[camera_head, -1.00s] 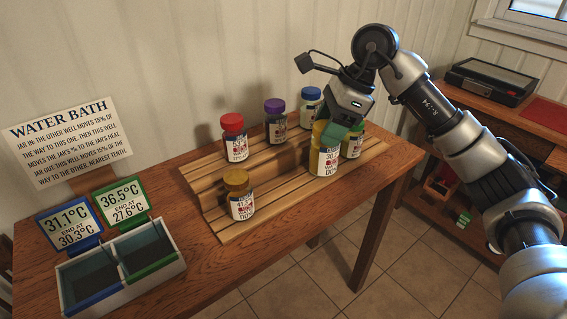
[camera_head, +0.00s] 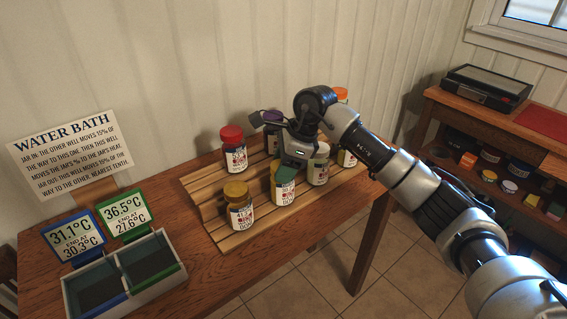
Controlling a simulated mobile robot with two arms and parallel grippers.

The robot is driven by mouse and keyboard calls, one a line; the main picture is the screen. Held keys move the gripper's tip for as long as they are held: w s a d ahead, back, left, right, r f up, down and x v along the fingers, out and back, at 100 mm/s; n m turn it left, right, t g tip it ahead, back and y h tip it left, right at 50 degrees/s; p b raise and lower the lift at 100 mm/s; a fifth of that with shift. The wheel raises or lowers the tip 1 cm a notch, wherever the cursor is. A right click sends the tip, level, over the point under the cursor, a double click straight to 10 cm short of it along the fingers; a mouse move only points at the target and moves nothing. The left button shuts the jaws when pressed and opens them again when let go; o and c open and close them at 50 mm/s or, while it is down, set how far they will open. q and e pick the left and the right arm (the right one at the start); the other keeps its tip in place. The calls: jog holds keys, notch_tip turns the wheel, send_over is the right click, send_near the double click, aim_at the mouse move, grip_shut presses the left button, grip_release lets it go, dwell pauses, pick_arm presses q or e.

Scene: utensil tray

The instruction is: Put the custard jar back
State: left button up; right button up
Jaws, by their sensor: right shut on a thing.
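My right gripper (camera_head: 288,172) is shut on a jar (camera_head: 283,192) at the front middle of the slatted wooden rack (camera_head: 262,225). The green fingertips cover most of its lid, and a yellow patch shows beside them. Its label is too small to read, so I cannot confirm that it is the custard jar. It looks upright; I cannot tell if it touches the rack. An amber-lidded jar (camera_head: 239,207) stands to its left, and a jar (camera_head: 319,170) is close on its right. My left gripper is not in view.
A red-lidded jar (camera_head: 233,150) stands behind left; a purple-lidded one (camera_head: 270,117) is partly hidden. An orange-lidded jar (camera_head: 341,95) is at the back right. The water bath (camera_head: 125,280) at front left has two wells, no jar in either, and displays 31.1°C and 36.5°C.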

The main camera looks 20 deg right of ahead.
jog(key=o, duration=1.2)
jog(key=shift+f, duration=0.1)
jog(key=shift+o, duration=0.2)
jog(key=b+v, duration=0.1)
jog(key=v, duration=1.1)
jog(key=shift+s, duration=0.1)
